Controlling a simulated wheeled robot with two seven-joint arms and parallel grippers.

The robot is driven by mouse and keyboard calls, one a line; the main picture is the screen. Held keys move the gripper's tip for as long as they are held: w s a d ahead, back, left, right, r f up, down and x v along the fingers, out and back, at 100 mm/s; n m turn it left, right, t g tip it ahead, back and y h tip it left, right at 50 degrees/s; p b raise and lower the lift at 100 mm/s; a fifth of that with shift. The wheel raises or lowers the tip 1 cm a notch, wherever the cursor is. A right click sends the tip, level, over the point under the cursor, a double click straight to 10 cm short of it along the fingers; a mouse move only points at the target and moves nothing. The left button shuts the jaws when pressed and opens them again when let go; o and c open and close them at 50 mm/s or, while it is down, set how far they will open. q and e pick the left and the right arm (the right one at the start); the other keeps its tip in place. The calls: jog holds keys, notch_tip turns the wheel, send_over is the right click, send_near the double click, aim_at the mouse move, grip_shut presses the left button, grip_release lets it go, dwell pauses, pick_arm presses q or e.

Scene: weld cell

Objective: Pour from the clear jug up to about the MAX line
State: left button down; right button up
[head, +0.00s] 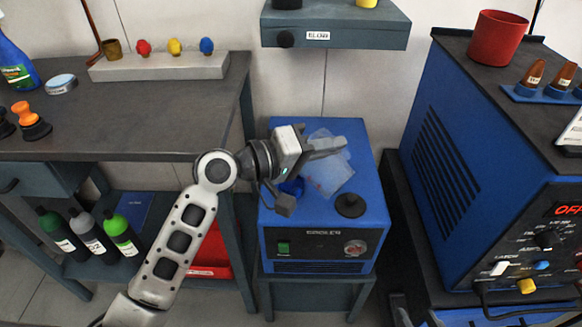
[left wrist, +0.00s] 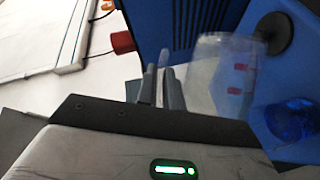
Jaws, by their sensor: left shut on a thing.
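The clear jug (head: 335,176) is over the top of the blue cooler (head: 375,215) and looks tilted in the head view. My left gripper (head: 325,148) is shut on it, seemingly by a pale upright strip between the fingers in the left wrist view. In that view the clear wall (left wrist: 212,78) carries two red marks, too blurred to read. A glossy dark blue round thing (head: 292,187) is on the cooler top beside the jug; it also shows in the left wrist view (left wrist: 290,118). I cannot make out a MAX line or any liquid level. My right gripper is not in view.
A black round cap (head: 350,205) lies on the cooler's front right. A dark workbench (head: 130,125) stands left, with bottles on its lower shelf. A shelf (head: 335,32) hangs behind. A large blue welding machine (head: 470,150) stands right, with a red cup (head: 497,38) on top.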

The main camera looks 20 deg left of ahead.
aim_at(343, 184)
pick_arm(q)
jog(key=shift+w+a+r, duration=0.1)
jog(key=shift+r, duration=0.1)
dwell(0.7)
